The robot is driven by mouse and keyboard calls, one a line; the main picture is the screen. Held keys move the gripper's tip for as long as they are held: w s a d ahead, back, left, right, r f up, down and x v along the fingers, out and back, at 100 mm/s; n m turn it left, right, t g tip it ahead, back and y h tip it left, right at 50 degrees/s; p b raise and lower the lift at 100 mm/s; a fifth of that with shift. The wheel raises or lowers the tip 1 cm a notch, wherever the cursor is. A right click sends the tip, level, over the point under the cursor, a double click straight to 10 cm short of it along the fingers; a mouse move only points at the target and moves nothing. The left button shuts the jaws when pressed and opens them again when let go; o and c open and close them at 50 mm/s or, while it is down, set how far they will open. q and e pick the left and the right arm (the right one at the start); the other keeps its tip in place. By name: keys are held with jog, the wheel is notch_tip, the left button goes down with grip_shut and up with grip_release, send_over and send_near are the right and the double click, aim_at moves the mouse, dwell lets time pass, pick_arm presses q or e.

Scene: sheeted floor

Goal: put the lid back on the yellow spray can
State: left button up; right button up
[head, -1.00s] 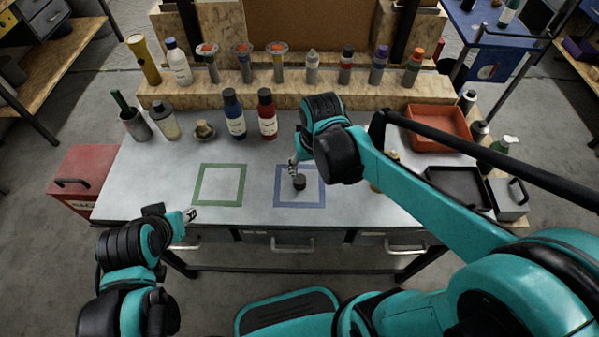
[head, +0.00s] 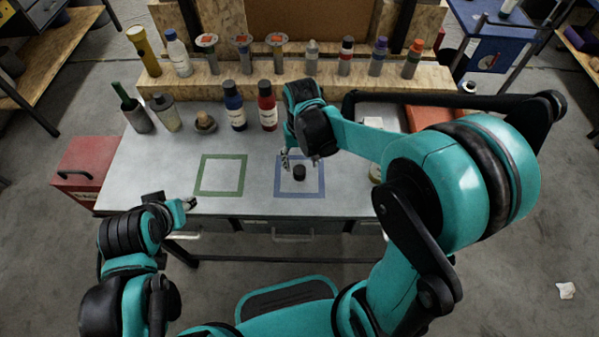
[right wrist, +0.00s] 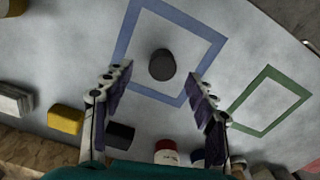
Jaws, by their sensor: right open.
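A small black lid (head: 299,172) stands inside the blue taped square on the table. In the right wrist view the lid (right wrist: 162,65) lies ahead of and between my open right fingers (right wrist: 158,95), with nothing between them. In the head view my right gripper (head: 287,160) is just left of the lid, apart from it. A pale yellowish can (head: 376,172), perhaps the yellow spray can, is partly hidden behind my right arm; a yellowish piece (right wrist: 12,6) shows in the wrist view's corner. My left gripper (head: 188,204) hangs by the table's front left edge; its opening is unclear.
A green taped square (head: 221,175) is empty. Blue (head: 234,108) and red (head: 267,106) bottles stand behind the squares, before a wooden shelf (head: 290,85) of bottles and cans. A yellow block (right wrist: 66,120) and a black one (right wrist: 120,136) show in the wrist view. A red tray (head: 428,118) is back right.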

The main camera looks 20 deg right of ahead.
aim_at(299, 170)
jog(key=f+b, duration=0.1)
jog(key=f, duration=0.1)
jog(key=f+b, duration=0.1)
jog(key=f, duration=0.2)
jog(key=shift+w+a+f+b, duration=0.15)
jog(key=shift+w+a+b, duration=0.05)
jog(key=shift+b, duration=0.15)
jog(key=c, duration=0.8)
